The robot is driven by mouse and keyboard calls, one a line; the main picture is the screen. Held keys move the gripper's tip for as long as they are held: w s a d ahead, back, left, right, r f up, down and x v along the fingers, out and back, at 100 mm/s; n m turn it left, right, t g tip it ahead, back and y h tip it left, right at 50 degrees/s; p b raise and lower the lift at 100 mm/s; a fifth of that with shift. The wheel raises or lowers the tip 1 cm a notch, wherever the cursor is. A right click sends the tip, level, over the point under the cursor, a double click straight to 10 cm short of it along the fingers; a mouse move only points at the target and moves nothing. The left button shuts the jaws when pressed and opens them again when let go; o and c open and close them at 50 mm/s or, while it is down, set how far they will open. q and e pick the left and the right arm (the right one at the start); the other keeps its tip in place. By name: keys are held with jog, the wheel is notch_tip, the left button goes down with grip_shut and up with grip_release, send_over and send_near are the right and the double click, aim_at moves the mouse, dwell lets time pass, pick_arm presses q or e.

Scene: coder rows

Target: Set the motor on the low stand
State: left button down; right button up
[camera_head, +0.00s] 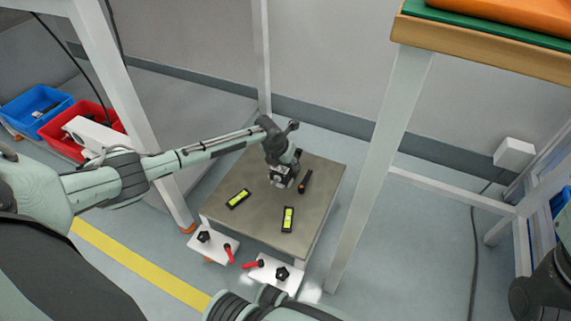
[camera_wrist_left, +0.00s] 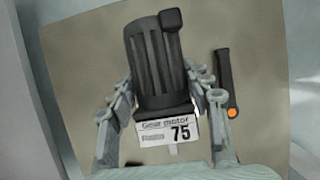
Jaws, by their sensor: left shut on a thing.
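The gear motor shows in the left wrist view (camera_wrist_left: 158,60) as a dark ribbed body with a small black box and a white label reading "Gear motor 75". In the head view its pale end (camera_head: 281,180) shows below my left gripper (camera_head: 284,170), which hides part of it. My left gripper has one finger on each side of the motor in the wrist view (camera_wrist_left: 168,100) and is shut on it. The motor is over the back part of the low stand's grey-brown top (camera_head: 258,218). I cannot tell whether it touches the top. My right gripper is not in view.
A black tool with an orange end (camera_head: 305,182) lies right of the motor. Two black and yellow-green pieces (camera_head: 238,199) (camera_head: 288,219) lie nearer the front. White plates with clamps (camera_head: 277,274) sit before the stand. A tall table's leg (camera_head: 385,160) rises at right.

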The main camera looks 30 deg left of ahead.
aim_at(281, 166)
pick_arm(q)
jog(key=shift+w, duration=0.15)
jog(key=c, duration=0.7)
grip_release()
jog(key=shift+o, duration=0.4)
jog(key=shift+s+f, duration=0.25)
jog(key=shift+v, duration=4.15)
